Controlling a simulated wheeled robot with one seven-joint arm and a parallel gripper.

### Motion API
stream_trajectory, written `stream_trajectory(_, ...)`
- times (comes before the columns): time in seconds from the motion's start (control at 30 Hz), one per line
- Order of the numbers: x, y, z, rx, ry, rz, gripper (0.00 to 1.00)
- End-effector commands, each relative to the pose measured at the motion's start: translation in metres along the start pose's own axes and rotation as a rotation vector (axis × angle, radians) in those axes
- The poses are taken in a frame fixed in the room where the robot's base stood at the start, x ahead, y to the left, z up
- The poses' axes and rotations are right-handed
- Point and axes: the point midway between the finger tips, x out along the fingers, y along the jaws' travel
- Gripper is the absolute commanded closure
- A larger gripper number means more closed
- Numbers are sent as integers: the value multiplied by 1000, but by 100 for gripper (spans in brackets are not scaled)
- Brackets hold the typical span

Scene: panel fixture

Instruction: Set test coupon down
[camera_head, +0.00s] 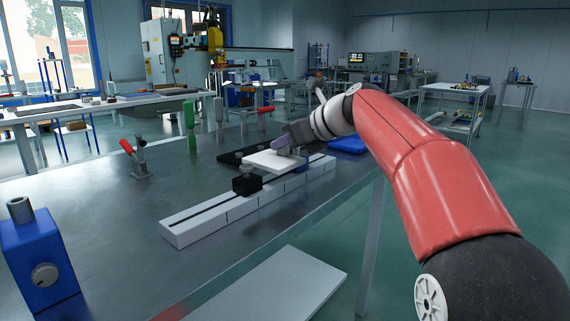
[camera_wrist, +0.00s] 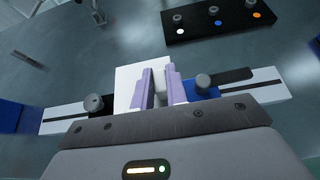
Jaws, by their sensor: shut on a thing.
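The test coupon appears to be the flat white plate (camera_head: 266,161), over the slotted white rail (camera_head: 228,207) on the bench; it also shows in the wrist view (camera_wrist: 127,78). My gripper (camera_head: 284,143) is at the plate's far right side. In the wrist view, its lilac fingers (camera_wrist: 160,88) are shut on a small pale piece that seems to belong to the plate. A black clamp block (camera_head: 246,181) stands on the rail by the plate's near edge. I cannot tell whether the plate rests on the rail or hangs just above it.
A black panel (camera_wrist: 212,22) with knobs and coloured dots lies beyond the rail. A red-handled toggle clamp (camera_head: 139,160), a green handle (camera_head: 190,126) and a blue box with a dial (camera_head: 40,255) stand on the bench. A blue tray (camera_head: 348,145) lies right. The bench's middle left is clear.

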Motion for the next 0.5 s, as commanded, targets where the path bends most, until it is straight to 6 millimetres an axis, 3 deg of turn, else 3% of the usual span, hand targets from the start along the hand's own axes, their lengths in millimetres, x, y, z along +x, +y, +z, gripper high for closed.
stream_trajectory(0.23,16,0,-30,1,1,1,100)
stream_trajectory(0.5,17,0,-31,0,0,0,100)
